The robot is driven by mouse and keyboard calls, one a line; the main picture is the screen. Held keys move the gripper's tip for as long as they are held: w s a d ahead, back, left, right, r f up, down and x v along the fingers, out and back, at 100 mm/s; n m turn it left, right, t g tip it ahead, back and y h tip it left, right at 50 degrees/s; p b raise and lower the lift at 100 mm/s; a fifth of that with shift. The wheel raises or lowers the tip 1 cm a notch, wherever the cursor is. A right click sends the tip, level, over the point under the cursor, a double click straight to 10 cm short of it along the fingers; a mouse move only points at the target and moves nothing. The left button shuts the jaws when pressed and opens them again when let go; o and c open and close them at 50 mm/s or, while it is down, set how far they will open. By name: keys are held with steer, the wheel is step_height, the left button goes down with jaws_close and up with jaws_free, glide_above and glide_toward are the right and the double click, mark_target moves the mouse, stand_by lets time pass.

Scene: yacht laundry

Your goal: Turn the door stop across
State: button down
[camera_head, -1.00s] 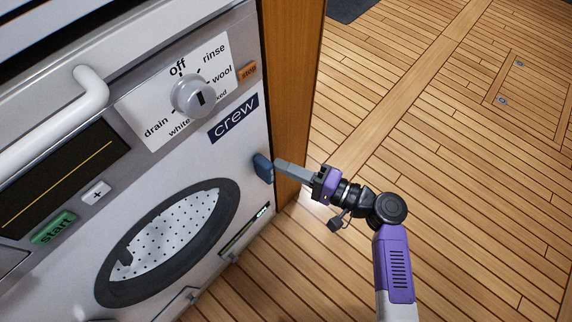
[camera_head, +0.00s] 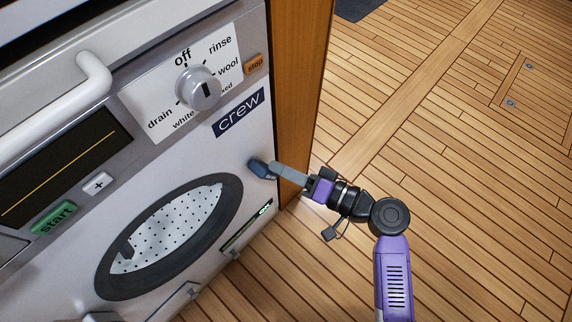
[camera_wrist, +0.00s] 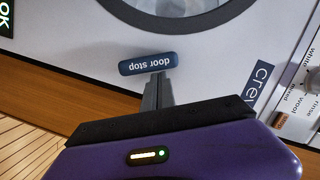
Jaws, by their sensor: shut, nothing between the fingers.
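The door stop (camera_head: 257,168) is a small dark blue bar on the white front of the washing machine, right of the round door (camera_head: 170,238). In the head view it lies slanted, its upper left end towards the door. In the wrist view the door stop (camera_wrist: 148,63) shows its "door stop" lettering upside down, with a gap between it and the dark door ring (camera_wrist: 180,12). My gripper (camera_head: 274,168) is shut and empty, its fingertips at the right end of the door stop. The fingertips (camera_wrist: 158,76) appear to touch its edge; exact contact is hard to tell.
A dial (camera_head: 199,88) and a "crew" label (camera_head: 238,112) are above the door stop. A white bar handle (camera_head: 60,105) sticks out at the upper left. A wooden panel (camera_head: 298,90) edges the machine closely on the right. The plank floor (camera_head: 430,130) beyond is clear.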

steer(key=n+b, duration=0.1)
steer(key=s+a+n+h, duration=0.1)
steer(key=n, duration=0.1)
steer(key=s+n+b, duration=0.1)
steer(key=shift+s+a+f+n+t+b, duration=0.2)
steer(key=shift+a+f+n+t+b, duration=0.1)
steer(key=shift+a+f, duration=0.1)
steer(key=shift+s+a+f+n+t+h+b, duration=0.25)
steer(key=shift+s+f+n+h+b, duration=0.1)
steer(key=shift+n+b, duration=0.55)
steer(key=shift+s+a+f+n+t+h+b, duration=0.2)
steer(key=shift+s+f+n+t+h+b, duration=0.1)
steer(key=shift+n+b, duration=0.55)
steer(key=shift+s+a+f+n+t+h+b, duration=0.25)
steer(key=shift+n+h+b, duration=0.1)
steer(key=shift+n+b, duration=0.5)
step_height(320, 180, up, 5)
steer(key=p, duration=0.5)
glide_toward(268, 177)
steer(key=s+r, duration=0.2)
steer(key=shift+s+a+r, duration=0.1)
steer(key=shift+s+r, duration=0.2)
steer(key=shift+s, duration=0.05)
